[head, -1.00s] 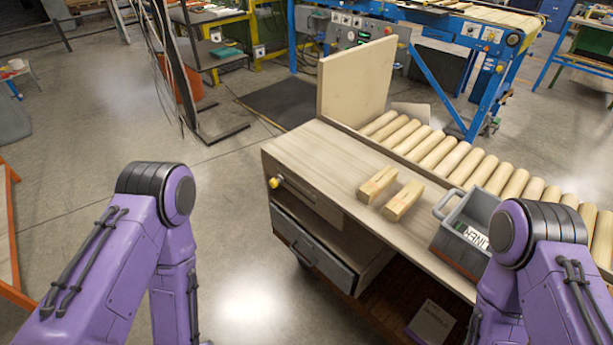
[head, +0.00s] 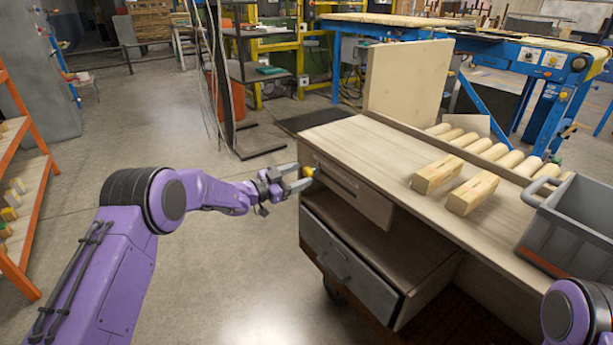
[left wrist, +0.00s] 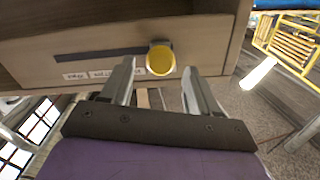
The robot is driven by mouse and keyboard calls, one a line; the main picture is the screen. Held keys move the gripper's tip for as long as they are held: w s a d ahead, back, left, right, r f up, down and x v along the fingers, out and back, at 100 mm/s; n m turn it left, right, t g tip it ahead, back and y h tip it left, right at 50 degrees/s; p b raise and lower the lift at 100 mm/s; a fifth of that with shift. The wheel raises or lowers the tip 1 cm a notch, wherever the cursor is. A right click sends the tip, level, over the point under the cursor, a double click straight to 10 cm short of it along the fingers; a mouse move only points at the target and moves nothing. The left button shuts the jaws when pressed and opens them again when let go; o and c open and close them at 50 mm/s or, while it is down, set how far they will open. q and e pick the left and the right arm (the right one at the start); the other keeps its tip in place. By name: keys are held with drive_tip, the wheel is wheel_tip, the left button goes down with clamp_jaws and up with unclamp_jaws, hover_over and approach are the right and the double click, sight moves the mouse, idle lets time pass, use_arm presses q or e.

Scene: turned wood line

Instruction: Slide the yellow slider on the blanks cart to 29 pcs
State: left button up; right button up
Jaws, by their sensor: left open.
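The yellow slider (head: 308,171) is a round knob at the far left end of a dark slot in the front panel of the wooden blanks cart (head: 345,190). In the left wrist view the slider (left wrist: 161,59) sits at the right end of the slot, with small white labels (left wrist: 88,75) below the slot, too small to read. My left gripper (head: 300,177) is open, its fingers pointing at the knob. In the left wrist view the left gripper (left wrist: 160,85) has one finger either side of and below the knob; I cannot tell if they touch it. My right gripper is out of view.
Two wooden blocks (head: 437,175) (head: 472,193) and a grey bin (head: 580,225) stand on the cart top. A grey drawer (head: 338,255) is below the slot panel. A roller conveyor (head: 495,152) runs behind. Floor left of the cart is clear.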

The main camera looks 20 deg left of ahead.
sight(305, 173)
use_arm(q)
drive_tip(key=shift+x, duration=1.8)
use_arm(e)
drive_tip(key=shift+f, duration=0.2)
